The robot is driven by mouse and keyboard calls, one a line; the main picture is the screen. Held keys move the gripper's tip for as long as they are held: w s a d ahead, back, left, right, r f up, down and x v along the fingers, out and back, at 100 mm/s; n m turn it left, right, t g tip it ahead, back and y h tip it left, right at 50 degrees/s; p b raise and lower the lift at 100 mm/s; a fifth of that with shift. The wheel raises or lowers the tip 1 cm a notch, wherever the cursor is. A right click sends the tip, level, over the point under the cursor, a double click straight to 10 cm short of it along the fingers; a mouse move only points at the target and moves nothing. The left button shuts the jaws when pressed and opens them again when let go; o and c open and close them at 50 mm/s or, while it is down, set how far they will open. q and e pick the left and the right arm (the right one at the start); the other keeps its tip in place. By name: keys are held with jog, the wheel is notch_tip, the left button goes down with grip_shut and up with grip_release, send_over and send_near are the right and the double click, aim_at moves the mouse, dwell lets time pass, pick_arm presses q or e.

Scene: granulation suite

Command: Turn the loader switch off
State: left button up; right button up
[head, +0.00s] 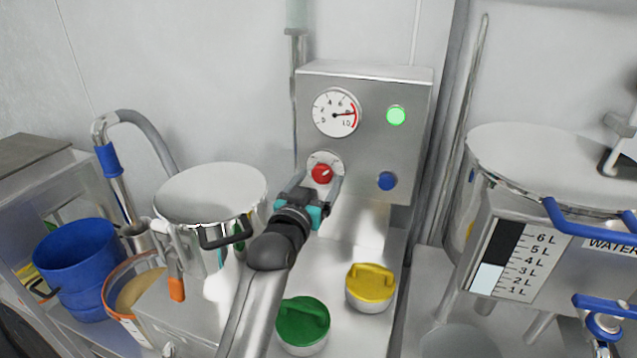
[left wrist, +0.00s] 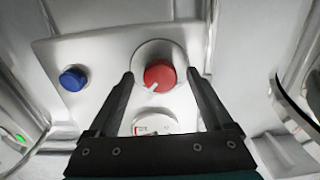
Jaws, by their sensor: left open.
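The loader switch is a red round knob (head: 321,173) with a white pointer mark, on a pale round plate low on the left of the steel control box (head: 375,155). In the left wrist view the red knob (left wrist: 160,76) sits between the fingertips, with its white mark pointing to the lower left. My left gripper (head: 322,180) is open, with one finger on each side of the knob. In the left wrist view gaps show between the fingers (left wrist: 167,78) and the knob. A green lamp (head: 396,116) on the box is lit. My right gripper is not in view.
A gauge (head: 337,113) is above the knob and a blue button (head: 387,181) to its right. Green (head: 303,322) and yellow (head: 370,285) lidded items stand below. A steel lidded pot (head: 210,195) is left; a water tank (head: 545,200) is right.

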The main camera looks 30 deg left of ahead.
pick_arm(q)
jog(key=shift+w, duration=0.1)
grip_shut()
dwell(0.8)
